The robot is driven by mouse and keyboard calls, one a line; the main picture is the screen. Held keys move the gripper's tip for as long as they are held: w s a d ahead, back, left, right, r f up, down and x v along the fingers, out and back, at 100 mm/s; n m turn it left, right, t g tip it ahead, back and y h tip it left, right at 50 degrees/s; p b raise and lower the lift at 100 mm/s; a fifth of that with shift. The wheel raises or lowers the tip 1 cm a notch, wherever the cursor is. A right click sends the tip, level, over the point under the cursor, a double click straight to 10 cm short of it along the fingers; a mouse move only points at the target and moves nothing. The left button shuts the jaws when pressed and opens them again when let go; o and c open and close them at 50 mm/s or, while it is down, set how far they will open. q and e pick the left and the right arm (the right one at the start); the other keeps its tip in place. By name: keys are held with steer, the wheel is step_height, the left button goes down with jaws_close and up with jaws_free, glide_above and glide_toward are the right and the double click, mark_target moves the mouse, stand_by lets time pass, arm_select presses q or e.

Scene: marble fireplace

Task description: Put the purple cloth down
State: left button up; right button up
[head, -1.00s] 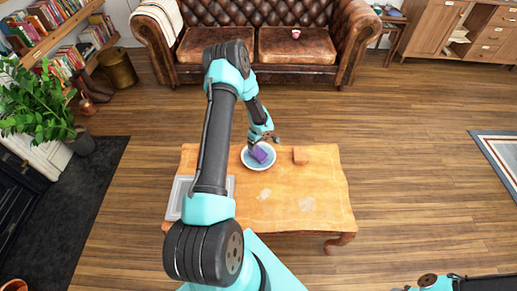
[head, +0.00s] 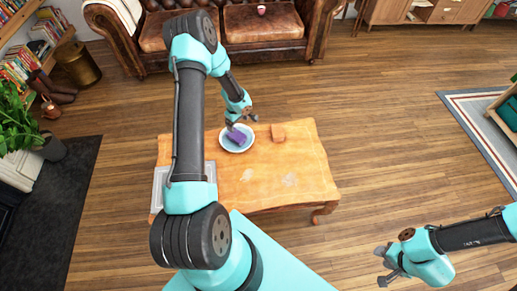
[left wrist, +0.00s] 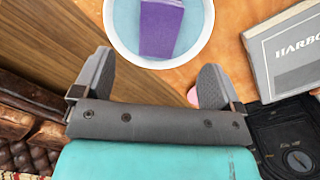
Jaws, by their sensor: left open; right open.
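The purple cloth (head: 236,136) lies in a white-rimmed, pale blue dish (head: 249,146) on the wooden table. In the left wrist view the cloth (left wrist: 160,28) shows as a purple rectangle inside the round dish (left wrist: 112,32), just beyond the fingertips. My left gripper (head: 241,120) is over the dish at its far side. Its fingers (left wrist: 152,78) stand wide apart with nothing between them, and the cloth looks free of them. My right gripper (head: 384,266) is open and empty, off to the right of the table.
The table's right half is mostly clear. A leather sofa (head: 250,25) stands behind.

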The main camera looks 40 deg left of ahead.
arm_select(q)
steer(key=s+d+m+h, duration=0.35)
steer(key=d+m, duration=0.45)
steer(key=d, duration=1.3)
steer(key=s+d+r+m, duration=0.4)
steer(key=s+d+m, duration=0.3)
steer(key=s+d, duration=0.4)
steer(key=shift+s+d+m+t, duration=0.15)
steer(key=shift+d+m+t, duration=0.15)
steer(key=shift+d+m, duration=0.1)
steer(key=shift+r, duration=0.1)
steer(key=shift+c, duration=0.2)
